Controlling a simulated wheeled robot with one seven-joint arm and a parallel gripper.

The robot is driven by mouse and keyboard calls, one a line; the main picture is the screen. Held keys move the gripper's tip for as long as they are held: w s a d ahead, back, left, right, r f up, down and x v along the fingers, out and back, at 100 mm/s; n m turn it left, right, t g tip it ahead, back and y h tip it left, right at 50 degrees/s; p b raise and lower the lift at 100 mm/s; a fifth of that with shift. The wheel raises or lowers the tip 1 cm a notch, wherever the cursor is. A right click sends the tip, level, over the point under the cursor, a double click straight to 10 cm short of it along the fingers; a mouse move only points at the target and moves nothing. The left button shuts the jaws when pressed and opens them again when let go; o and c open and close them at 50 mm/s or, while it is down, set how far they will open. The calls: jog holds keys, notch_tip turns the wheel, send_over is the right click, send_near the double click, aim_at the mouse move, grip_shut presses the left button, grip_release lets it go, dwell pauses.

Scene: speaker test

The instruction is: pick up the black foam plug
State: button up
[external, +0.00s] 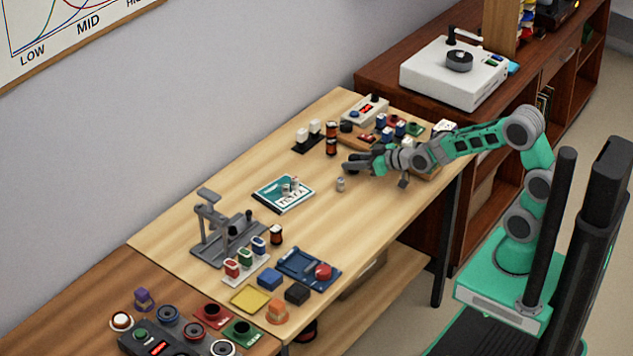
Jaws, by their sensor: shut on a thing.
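My gripper (350,164) is in the external view over the middle-right part of the light wooden table (225,180). Its dark fingers are shut on a small dark thing, too small and too much covered by the fingers for me to tell whether it is the black foam plug. A small grey cylinder (340,184) stands on the table just below the fingers, apart from them. A black block (297,293) lies near the front of the table, well away from my gripper; I cannot tell if it is foam.
Reels, jars and a grey box (365,109) crowd the back right around my wrist. A teal-and-white booklet (283,192) lies mid-table. A grey stand (220,230), a blue tray (308,268) and colored blocks fill the front. The table's middle left is free.

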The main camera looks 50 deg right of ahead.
grip_shut()
